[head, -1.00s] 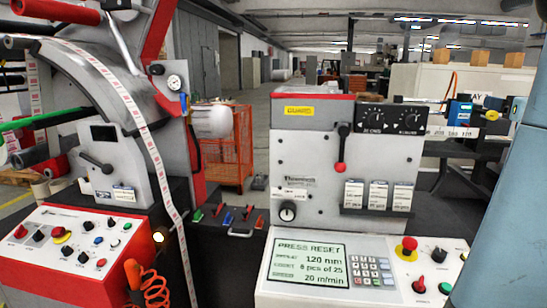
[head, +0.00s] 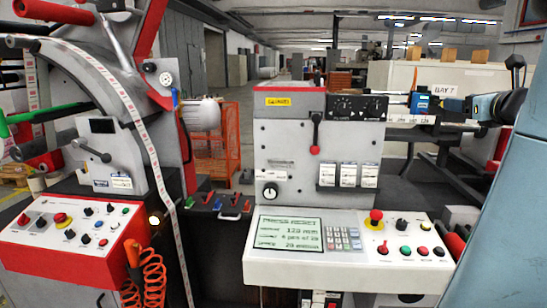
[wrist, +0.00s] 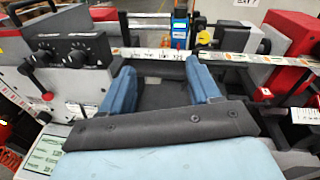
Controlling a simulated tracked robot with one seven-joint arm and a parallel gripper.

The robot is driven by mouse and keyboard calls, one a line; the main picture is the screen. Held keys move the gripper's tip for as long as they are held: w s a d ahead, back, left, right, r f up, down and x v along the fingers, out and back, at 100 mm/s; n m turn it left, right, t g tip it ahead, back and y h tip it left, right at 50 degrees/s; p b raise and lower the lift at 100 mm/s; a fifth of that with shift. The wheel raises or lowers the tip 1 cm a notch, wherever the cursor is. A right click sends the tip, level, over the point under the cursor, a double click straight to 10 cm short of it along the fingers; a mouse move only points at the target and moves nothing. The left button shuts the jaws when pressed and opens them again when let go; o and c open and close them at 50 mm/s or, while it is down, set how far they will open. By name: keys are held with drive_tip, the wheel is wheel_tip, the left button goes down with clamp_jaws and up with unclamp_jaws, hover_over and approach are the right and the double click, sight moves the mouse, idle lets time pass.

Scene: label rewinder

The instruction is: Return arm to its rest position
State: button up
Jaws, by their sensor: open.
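My gripper (wrist: 160,78) is open in the wrist view, with two blue fingers apart and nothing held between them. Beyond the fingers is a numbered rail (wrist: 150,54) with a blue slider block (wrist: 180,28) on it, apart from the fingertips. In the head view my blue arm fills the right edge. Its gripper end (head: 486,108) shows at the right, near the rail's right end; its fingers are hard to make out there. The blue slider (head: 420,103) stands left of it.
The grey machine head (head: 310,150) has a red-knobbed lever (head: 315,149) and dials. A button console (head: 350,245) lies below. The rewinder with its label web (head: 130,105) is at left. A red block (wrist: 290,45) is at right in the wrist view.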

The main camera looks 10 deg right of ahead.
drive_tip(key=s+a+f+n+g+y, duration=0.1)
drive_tip(key=a+f+n+g+y, duration=0.25)
drive_tip(key=a+n, duration=0.75)
drive_tip(key=s+a+f+n+g+y, duration=0.25)
drive_tip(key=a+f+n+g, duration=0.35)
drive_tip(key=a, duration=0.8)
drive_tip(key=s+a+f+n+g+h, duration=0.1)
drive_tip(key=s+a+f+n+h, duration=0.1)
drive_tip(key=s+n, duration=0.3)
drive_tip(key=s+a+f+n+g+h, duration=0.1)
drive_tip(key=s+a+f+n, duration=0.3)
drive_tip(key=n, duration=0.9)
drive_tip(key=shift+s+f+h, duration=0.2)
drive_tip(key=shift+s+h, duration=0.4)
drive_tip(key=shift+s, duration=0.65)
